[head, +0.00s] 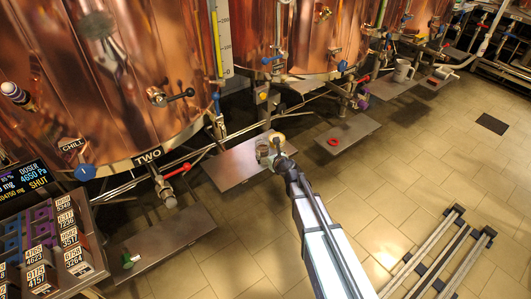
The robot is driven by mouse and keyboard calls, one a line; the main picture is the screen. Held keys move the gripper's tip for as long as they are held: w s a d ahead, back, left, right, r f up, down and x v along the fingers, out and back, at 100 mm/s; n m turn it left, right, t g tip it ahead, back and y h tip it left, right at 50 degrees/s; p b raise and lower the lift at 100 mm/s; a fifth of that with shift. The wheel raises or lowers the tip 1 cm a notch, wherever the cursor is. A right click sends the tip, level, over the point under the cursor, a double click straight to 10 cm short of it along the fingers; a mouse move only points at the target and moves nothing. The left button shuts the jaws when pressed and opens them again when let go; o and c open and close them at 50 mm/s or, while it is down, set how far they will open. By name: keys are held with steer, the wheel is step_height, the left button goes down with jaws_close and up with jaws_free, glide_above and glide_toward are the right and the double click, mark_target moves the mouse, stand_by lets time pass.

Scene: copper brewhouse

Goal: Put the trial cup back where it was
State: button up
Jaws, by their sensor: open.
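A pale yellowish round thing (278,138) is just behind. A larger whitish mug (403,71) stands on a plate farther back right. Which of these is the trial cup is not clear.
A red ring (334,141) lies on the plate (352,132) to the right. A green item (128,261) is on the front-left plate (165,243). Copper vats (110,80) with taps and pipes crowd behind. A metal rail frame (437,255) is on the otherwise open tiled floor at right.

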steer(key=v, duration=0.6)
steer(key=s+d+f+n+g+h, duration=0.1)
steer(key=s+d+f+n+g, duration=0.3)
steer(key=s+f, duration=0.45)
steer(key=s+d+f+n+g, duration=0.1)
steer(key=s+f+n+g, duration=0.1)
steer(key=s+f+n, duration=0.6)
steer(key=s+d+f+n+g+h, duration=0.1)
steer(key=s+d+f+n+g, duration=0.25)
steer(key=s+f, duration=0.5)
steer(key=s+d+n+g+h, duration=0.1)
steer(key=s+d+n+g, duration=0.2)
steer(key=s, duration=0.7)
steer(key=s+d+f+n+g+h, duration=0.1)
steer(key=s+d+n+g, duration=0.2)
steer(key=s+n, duration=0.4)
steer(key=s+d+f+n+g+h, duration=0.1)
steer(key=s+d+n, duration=0.4)
steer(key=s, duration=1)
steer(key=shift+d+f+g+h, duration=0.25)
steer(key=shift+g+h, duration=0.25)
steer(key=shift+g, duration=0.75)
